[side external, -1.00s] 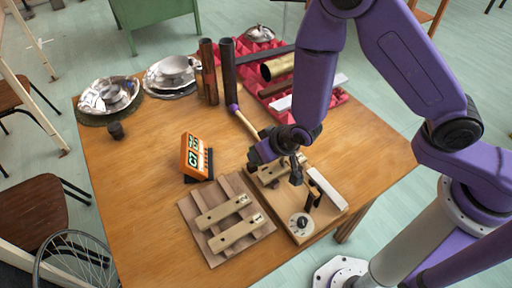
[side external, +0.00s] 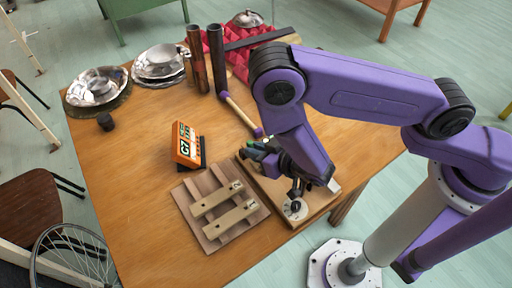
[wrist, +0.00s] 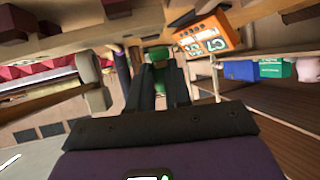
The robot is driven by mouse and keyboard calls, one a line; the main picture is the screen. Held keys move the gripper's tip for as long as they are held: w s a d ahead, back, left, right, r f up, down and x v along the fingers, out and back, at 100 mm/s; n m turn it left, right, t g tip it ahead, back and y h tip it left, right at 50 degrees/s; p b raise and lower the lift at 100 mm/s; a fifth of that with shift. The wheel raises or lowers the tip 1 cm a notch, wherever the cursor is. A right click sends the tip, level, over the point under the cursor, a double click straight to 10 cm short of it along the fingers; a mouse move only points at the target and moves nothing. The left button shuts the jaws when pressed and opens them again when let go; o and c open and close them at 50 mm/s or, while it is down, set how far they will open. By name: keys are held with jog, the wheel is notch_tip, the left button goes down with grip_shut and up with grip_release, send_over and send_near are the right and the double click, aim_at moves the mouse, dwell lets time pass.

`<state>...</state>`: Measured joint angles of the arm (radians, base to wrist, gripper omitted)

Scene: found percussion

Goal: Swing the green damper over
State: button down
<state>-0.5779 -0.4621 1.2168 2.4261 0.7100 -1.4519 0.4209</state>
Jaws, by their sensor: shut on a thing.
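The green damper (wrist: 187,66) shows in the wrist view between and just beyond my two dark fingers, partly hidden by them. My gripper (wrist: 163,72) is shut on it. In the side view a small dark green piece (side external: 257,146) shows at my gripper (side external: 264,152), low over the back of the wooden base (side external: 266,192). My wrist and fingers hide most of this base, so the damper's exact angle cannot be told. A round dial (side external: 295,208) with a black knob sits at the base's front end.
An orange C7 display (side external: 186,146) stands left of the base. A board with two bars (side external: 214,232) lies in front of it. A purple-ended stick (side external: 240,114) lies behind. Two upright tubes (side external: 206,60) and metal bowls (side external: 97,88) stand farther back. The left tabletop is mostly clear.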

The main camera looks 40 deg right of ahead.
jog(key=shift+w, duration=0.1)
dwell(0.3)
jog(key=c, duration=1.1)
grip_release()
jog(key=shift+o, duration=0.2)
jog(key=s+r, duration=0.4)
jog(key=r, duration=0.5)
jog(key=shift+s+d+r, duration=0.15)
jog(key=shift+s+d, duration=0.05)
jog(key=shift+d, duration=0.25)
